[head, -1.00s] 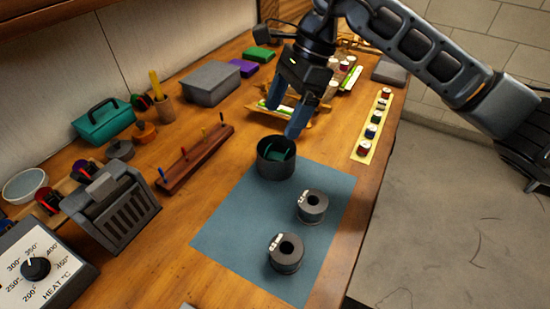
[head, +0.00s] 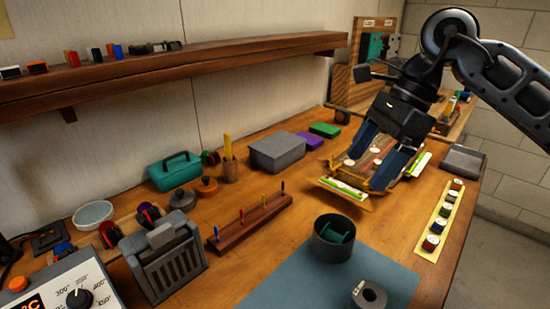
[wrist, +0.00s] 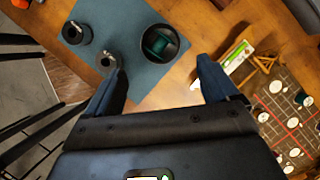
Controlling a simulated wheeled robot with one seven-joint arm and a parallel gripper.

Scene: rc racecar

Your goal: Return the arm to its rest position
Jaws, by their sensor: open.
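My gripper (head: 388,160) is raised above the workbench (head: 275,235) at the right of the head view. Its two blue fingers are spread apart with nothing between them. In the head view they overlap the board with white round pieces behind them. In the wrist view my gripper (wrist: 160,85) hangs over the bench, near the dark round cup (wrist: 172,42) and the blue mat (wrist: 100,15). The cup (head: 325,243) stands upright on the mat (head: 285,285) in the head view, with a green thing inside it.
A grey spool (head: 368,297) sits on the mat. A yellow strip (head: 441,220) with several small spools lies along the right bench edge. A grey box (head: 277,152), a teal case (head: 174,171) and a wooden rack (head: 250,221) stand left. A wooden shelf (head: 200,66) juts from the wall.

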